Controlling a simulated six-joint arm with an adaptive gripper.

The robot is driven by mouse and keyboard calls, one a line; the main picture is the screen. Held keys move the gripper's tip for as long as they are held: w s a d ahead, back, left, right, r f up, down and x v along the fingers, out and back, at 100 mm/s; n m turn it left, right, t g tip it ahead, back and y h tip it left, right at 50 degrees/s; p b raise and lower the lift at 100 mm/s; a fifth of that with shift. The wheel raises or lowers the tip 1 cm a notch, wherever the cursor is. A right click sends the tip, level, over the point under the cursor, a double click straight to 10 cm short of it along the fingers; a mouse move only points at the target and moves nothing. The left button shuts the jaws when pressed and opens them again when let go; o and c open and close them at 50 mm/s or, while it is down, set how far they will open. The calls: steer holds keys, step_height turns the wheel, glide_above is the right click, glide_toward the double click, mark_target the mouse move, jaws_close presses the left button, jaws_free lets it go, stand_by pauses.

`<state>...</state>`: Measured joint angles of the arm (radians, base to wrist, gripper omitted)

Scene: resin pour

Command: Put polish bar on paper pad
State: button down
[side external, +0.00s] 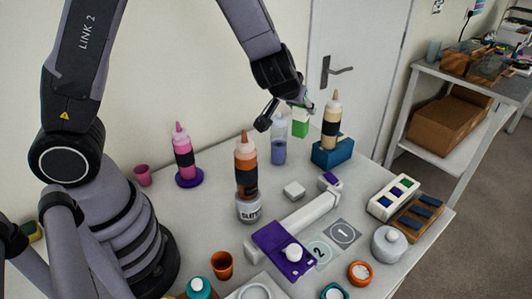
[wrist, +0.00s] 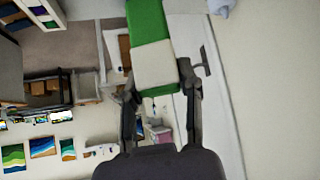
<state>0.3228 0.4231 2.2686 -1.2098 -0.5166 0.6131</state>
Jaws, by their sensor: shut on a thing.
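The polish bar is a green block with a white band (wrist: 150,55), and it also shows as a green and white block in the side view (side external: 300,124). My gripper (side external: 285,113) is shut on it, high above the back of the table; in the wrist view the fingers (wrist: 160,92) are on either side of its near end. I cannot tell for certain which thing is the paper pad. Two flat grey squares marked 1 (side external: 343,234) and 2 (side external: 321,251) lie bare near the table's front right.
A clear bottle with blue liquid (side external: 279,145) stands below my gripper. A tan bottle (side external: 331,118) stands in a blue holder (side external: 333,153). An orange bottle (side external: 246,160), a white roll (side external: 300,220), a purple plate (side external: 272,240) and a lidded grey pot (side external: 388,245) crowd the table.

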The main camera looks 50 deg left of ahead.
step_height(320, 180, down, 18)
steer(key=shift+r, duration=0.25)
steer(key=shift+f, duration=0.15)
steer(key=c, duration=0.7)
jaws_free()
steer(key=shift+c, duration=0.2)
